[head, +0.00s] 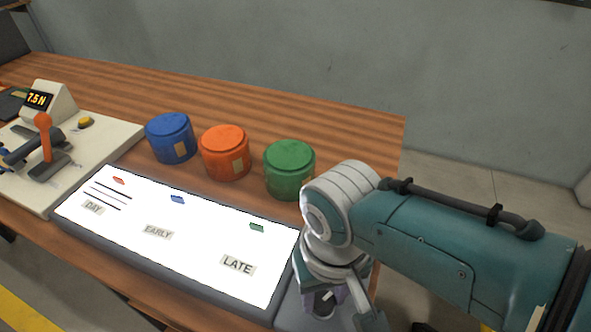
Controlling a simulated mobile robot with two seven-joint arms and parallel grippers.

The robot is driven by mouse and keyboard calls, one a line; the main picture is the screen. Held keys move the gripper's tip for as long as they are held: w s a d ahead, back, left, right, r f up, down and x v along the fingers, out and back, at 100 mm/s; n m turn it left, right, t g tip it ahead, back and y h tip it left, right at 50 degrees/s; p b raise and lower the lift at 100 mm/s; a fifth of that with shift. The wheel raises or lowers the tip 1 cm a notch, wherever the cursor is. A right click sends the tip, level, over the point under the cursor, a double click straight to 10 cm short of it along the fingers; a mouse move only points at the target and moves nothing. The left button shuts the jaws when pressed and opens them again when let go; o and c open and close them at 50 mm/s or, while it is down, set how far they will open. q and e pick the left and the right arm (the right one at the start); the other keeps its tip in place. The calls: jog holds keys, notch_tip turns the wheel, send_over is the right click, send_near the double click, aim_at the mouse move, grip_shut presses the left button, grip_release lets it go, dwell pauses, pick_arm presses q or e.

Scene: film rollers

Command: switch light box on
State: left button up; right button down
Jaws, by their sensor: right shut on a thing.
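The light box (205,250) lies along the front of the wooden table, and its white panel is brightly lit. It bears the labels DAY, EARLY and LATE, with a small red, blue and green marker above them. My right gripper (338,308) is at the box's right end, over its grey end section (293,304). It is shut on a small dark part there, which looks like a knob or switch; the fingers and wrist hide most of it. My left gripper is out of view.
A blue (171,138), an orange (225,152) and a green round canister (289,170) stand behind the light box. A pale device (95,135) with an orange-topped lever and a display reading 7.5 N stands at left. The table's back strip is clear.

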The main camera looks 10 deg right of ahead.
aim_at(323, 300)
dwell(0.3)
jog(key=shift+c, duration=2.1)
grip_release()
jog(key=shift+r, duration=0.15)
notch_tip(323, 300, up, 10)
jog(key=p, duration=0.5)
jog(key=shift+f, duration=0.2)
